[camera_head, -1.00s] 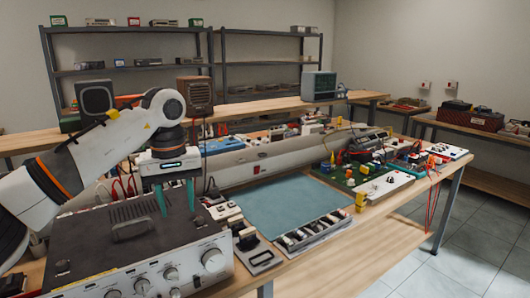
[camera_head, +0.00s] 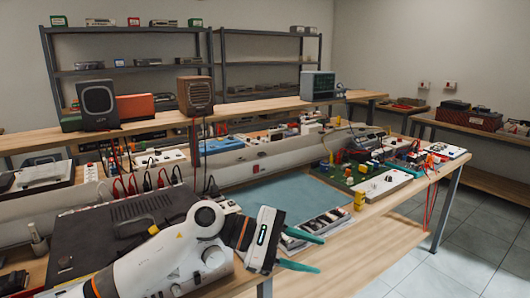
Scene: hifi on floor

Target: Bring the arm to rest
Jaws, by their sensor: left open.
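My left arm (camera_head: 165,258) reaches in from the bottom left, low in front of the grey hi-fi amplifier (camera_head: 120,228) on the bench, and covers most of its front panel. My left gripper (camera_head: 309,253) is open and empty. Its two green fingers point right, over the front part of the wooden bench and just in front of the black tray of small parts. I cannot tell its exact height above the bench. My right gripper is not in view.
A blue-green mat (camera_head: 285,195) lies mid-bench, with the parts tray (camera_head: 318,226) at its front edge. A green circuit board (camera_head: 350,176) and a white breadboard (camera_head: 383,187) lie to the right. Speakers (camera_head: 98,104) stand on the raised shelf. The bench's front right (camera_head: 375,232) is clear.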

